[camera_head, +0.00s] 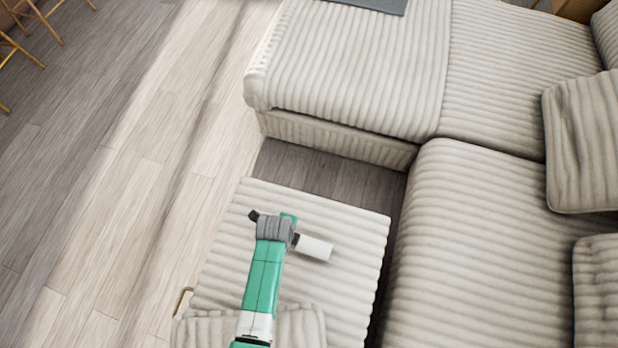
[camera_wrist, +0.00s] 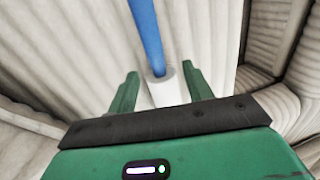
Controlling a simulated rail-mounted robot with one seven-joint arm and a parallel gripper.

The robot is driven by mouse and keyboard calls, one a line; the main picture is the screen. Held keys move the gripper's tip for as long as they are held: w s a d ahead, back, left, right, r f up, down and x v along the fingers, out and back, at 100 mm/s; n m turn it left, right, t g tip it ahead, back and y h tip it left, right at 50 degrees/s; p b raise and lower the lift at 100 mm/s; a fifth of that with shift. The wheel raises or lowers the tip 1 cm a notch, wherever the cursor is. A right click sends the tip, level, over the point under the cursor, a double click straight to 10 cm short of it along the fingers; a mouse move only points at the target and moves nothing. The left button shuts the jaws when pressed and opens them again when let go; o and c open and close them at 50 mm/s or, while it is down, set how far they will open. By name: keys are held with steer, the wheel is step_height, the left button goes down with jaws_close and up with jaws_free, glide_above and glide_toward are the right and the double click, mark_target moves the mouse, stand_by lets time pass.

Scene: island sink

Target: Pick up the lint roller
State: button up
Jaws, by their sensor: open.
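The lint roller (camera_wrist: 168,90) shows in the wrist view, with a white roll and a long blue handle running up to the top edge. It lies on pale ribbed fabric. My gripper (camera_wrist: 160,72) is open, and its two green fingers stand on either side of the roller around the roll's upper end. I cannot tell whether they touch it. In the head view my gripper is over the ottoman, mostly hidden by my arm. A white cylinder sticks out to the right there; I cannot tell whether it is the roll or part of my arm. No blue handle shows there.
The ribbed ottoman (camera_head: 352,225) is under my arm, with a cushion (camera_head: 300,325) at its near end. A sofa (camera_head: 475,240) stands to the right and behind, across a narrow floor gap. Open wooden floor (camera_head: 120,190) lies to the left.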

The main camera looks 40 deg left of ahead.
step_height(320, 180, down, 5)
steer(key=b, duration=0.3)
steer(key=shift+w+f+b, duration=0.15)
steer(key=shift+b, duration=0.2)
steer(key=shift+w+a, duration=0.1)
jaws_close()
step_height(320, 180, up, 10)
steer(key=p, duration=0.5)
steer(key=shift+p, duration=0.3)
